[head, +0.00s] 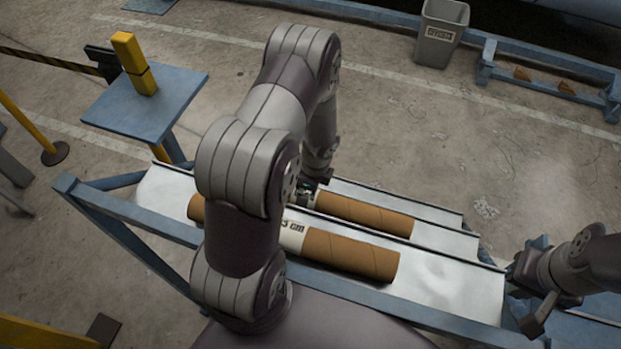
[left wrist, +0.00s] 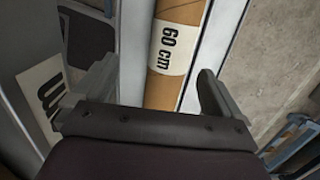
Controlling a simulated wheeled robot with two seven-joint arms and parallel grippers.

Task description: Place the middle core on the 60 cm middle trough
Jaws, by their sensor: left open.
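A brown cardboard core (head: 365,214) lies lengthwise along the middle trough (head: 450,243) in the head view, its left part hidden by my left arm. In the left wrist view this core (left wrist: 164,90) carries a white "60 cm" label and passes between the fingers. A second core (head: 345,253), with a white label ending in "5 cm", lies in the nearest trough (head: 440,285). My left gripper (head: 308,190) is over the middle core, mostly hidden in the head view; the left wrist view shows its fingers (left wrist: 153,78) open around the core's sides, apparently not touching. My right gripper (head: 527,295) looks open and empty at the rack's right end.
The blue rack frame (head: 190,232) surrounds the troughs. The far trough (head: 430,210) looks bare where visible. A blue stand with a yellow block (head: 134,63) is at the far left. A grey bin (head: 440,35) stands at the back. Open floor lies behind the rack.

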